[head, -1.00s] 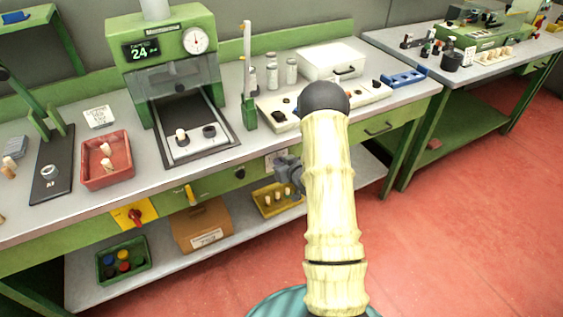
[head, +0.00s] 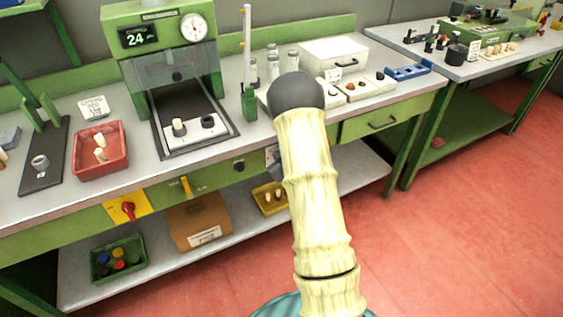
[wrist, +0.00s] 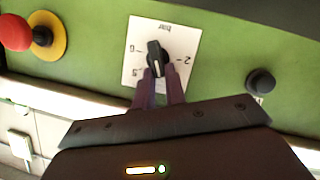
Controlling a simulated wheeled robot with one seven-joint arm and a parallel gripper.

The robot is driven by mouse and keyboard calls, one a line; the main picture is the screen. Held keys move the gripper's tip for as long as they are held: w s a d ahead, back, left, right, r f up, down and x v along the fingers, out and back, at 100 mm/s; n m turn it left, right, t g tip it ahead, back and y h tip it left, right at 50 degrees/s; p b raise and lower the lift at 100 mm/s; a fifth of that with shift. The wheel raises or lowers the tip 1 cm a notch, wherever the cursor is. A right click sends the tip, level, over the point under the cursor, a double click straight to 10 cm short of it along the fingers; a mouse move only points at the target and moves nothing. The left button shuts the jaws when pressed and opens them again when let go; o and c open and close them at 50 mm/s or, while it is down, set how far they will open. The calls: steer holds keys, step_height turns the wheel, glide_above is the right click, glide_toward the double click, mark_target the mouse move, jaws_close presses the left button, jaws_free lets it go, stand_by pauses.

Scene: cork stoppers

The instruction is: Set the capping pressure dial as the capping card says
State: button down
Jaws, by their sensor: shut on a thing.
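In the wrist view the capping pressure dial is a black knob (wrist: 157,56) on a white plate (wrist: 137,70) marked "bar", fixed to a green panel. The figures 2, 5 and 6 show around it, turned in the picture. The knob carries a pale pointer line, slanted toward the bottom of the picture. My gripper (wrist: 160,83) is shut on the knob, one finger on each side. In the head view my arm mostly hides the gripper and the dial. A small white card (head: 95,107) stands on the bench at left; its writing is too small to read.
The green machine (head: 165,60) shows "24" and has a round gauge (head: 194,27). In the wrist view a red button (wrist: 14,32) on yellow is left of the dial and a black knob (wrist: 261,81) is right. A red tray (head: 100,150) stands on the bench.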

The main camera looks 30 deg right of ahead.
steer(key=shift+w+a+f+n+t+h+b, duration=0.15)
steer(key=shift+n+h+b, duration=0.2)
steer(key=shift+n+b, duration=0.4)
steer(key=shift+s+a+n+t+h+b, duration=0.1)
steer(key=shift+a+n+t+h+b, duration=0.25)
steer(key=shift+b, duration=0.75)
steer(key=shift+w+f+n+h+b, duration=0.1)
steer(key=shift+n+h+b, duration=0.2)
steer(key=shift+n+b, duration=0.5)
steer(key=shift+r, duration=0.1)
steer(key=c, duration=1.5)
jaws_free()
steer(key=shift+o, duration=0.3)
steer(key=shift+w+f, duration=0.1)
steer(key=shift+f, duration=0.1)
steer(key=shift+d, duration=0.1)
